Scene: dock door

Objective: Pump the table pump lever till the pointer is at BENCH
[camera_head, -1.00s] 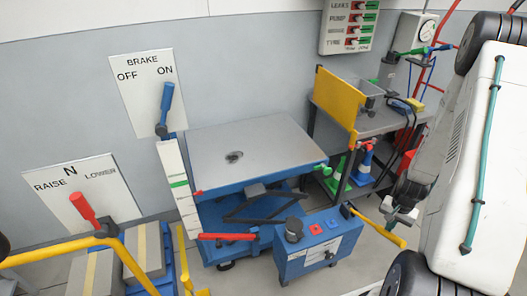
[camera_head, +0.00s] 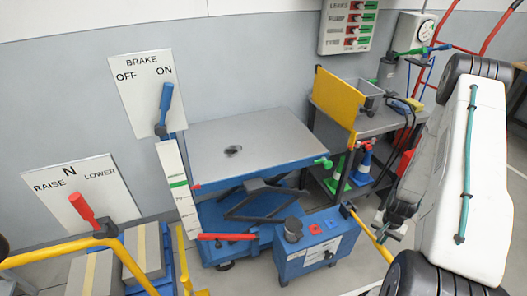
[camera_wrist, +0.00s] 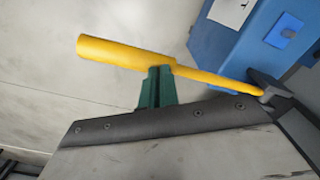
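The blue table pump (camera_head: 318,243) stands in front of the lift table (camera_head: 255,140). Its yellow lever (camera_head: 368,233) slopes down to the right; it crosses the wrist view (camera_wrist: 125,53). My gripper (camera_head: 388,232) is at the lever's outer part. In the wrist view its green fingertips (camera_wrist: 158,75) look closed together and meet the lever's edge, not visibly around it. The red pointer (camera_head: 197,187) at the table's left corner is beside the white scale (camera_head: 177,197), close to the green band. The scale's words are too small to read.
The brake panel (camera_head: 143,85) and the raise/lower panel (camera_head: 78,190) with a red lever stand at left. A grey bench (camera_head: 375,122) with a yellow plate is behind my arm. A red bar (camera_head: 228,237) sticks out before the lift table. A yellow rail crosses the lower left.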

